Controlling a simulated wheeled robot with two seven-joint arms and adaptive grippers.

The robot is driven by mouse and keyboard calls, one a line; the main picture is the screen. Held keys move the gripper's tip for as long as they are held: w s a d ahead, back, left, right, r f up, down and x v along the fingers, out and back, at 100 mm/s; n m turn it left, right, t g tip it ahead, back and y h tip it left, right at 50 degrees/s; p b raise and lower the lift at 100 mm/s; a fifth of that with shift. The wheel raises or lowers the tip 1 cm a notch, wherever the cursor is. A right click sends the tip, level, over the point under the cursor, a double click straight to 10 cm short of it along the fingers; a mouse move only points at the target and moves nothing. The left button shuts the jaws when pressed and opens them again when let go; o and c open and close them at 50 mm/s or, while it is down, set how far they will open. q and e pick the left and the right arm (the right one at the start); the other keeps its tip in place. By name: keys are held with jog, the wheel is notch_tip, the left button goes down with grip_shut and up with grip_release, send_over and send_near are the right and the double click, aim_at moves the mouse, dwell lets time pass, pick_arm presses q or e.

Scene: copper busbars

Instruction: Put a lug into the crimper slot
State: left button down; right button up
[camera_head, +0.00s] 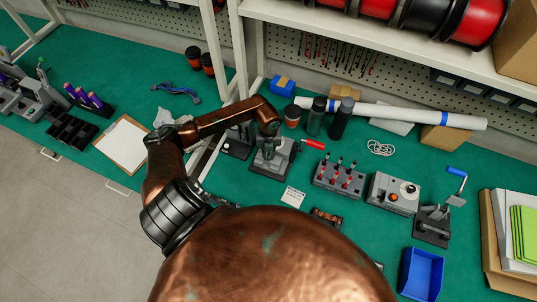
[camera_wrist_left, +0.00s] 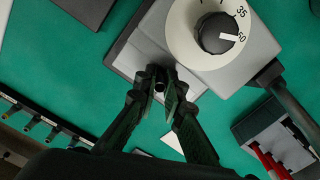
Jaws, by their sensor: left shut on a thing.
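The grey crimper (camera_head: 266,163) stands on the green bench, with a red-gripped lever (camera_head: 312,144) at its right. My left gripper (camera_head: 271,145) is above and at the crimper, reached by my copper arm from the left. In the left wrist view, my left gripper (camera_wrist_left: 166,80) is shut on a small dark piece with a round end, taken as the lug (camera_wrist_left: 159,86). The fingers cover most of it. The crimper's body (camera_wrist_left: 255,70) and its numbered dial (camera_wrist_left: 222,33) are just beyond the fingertips. The slot is hidden, so I cannot tell whether the lug is in it.
Dark bottles (camera_head: 341,118) stand behind. A white card (camera_head: 293,196) lies in front. A blue bin (camera_head: 421,273) is at lower right.

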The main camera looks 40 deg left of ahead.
dwell(0.4)
pick_arm(q)
jog(key=c, duration=2)
grip_release()
jog(key=shift+o, duration=0.2)
jog(key=shift+r+p, duration=1.1)
jog(key=shift+r, duration=0.4)
jog(key=shift+r+p, duration=0.3)
jog(key=shift+r, duration=0.05)
notch_tip(320, 180, up, 9)
jog(key=p, duration=0.6)
jog(key=shift+r, duration=0.2)
